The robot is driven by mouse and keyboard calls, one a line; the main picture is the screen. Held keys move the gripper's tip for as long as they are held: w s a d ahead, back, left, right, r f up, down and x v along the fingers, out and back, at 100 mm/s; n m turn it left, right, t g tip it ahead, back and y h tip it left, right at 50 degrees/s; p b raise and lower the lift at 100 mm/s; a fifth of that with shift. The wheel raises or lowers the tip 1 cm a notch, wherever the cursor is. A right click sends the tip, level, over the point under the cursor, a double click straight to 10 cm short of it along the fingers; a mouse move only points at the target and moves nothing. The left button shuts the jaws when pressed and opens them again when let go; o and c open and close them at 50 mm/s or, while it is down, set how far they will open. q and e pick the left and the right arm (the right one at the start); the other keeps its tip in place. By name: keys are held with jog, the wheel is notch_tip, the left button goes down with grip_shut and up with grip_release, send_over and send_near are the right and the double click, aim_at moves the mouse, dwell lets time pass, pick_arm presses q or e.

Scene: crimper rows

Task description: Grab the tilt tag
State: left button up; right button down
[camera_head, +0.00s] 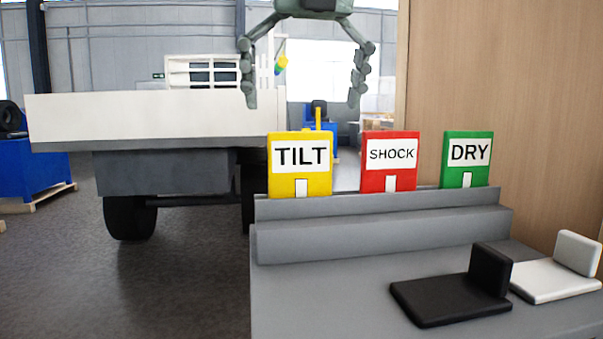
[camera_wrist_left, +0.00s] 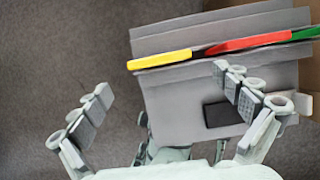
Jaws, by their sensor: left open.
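The tilt tag (camera_head: 300,181) is a yellow card with a white label reading TILT. It stands upright at the left end of a grey stepped rack (camera_head: 380,223). In the left wrist view the tilt tag (camera_wrist_left: 160,60) shows from above as a yellow strip. My left gripper (camera_head: 303,98) is open and empty, above the tags in the head view. In the left wrist view its fingers (camera_wrist_left: 165,100) are spread wide, with the yellow strip beyond and between them. My right gripper is not in view.
A red SHOCK tag (camera_head: 391,183) and a green DRY tag (camera_head: 467,181) stand to the right on the same rack. A black L-shaped stand (camera_head: 450,297) and a white one (camera_head: 555,282) sit on the grey table (camera_head: 310,300). A wooden wall (camera_head: 500,80) rises at the right.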

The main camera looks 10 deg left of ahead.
pick_arm(q)
send_over(300, 174)
notch_tip(300, 174, down, 4)
jog(key=shift+f, duration=0.15)
jog(key=c, duration=1.2)
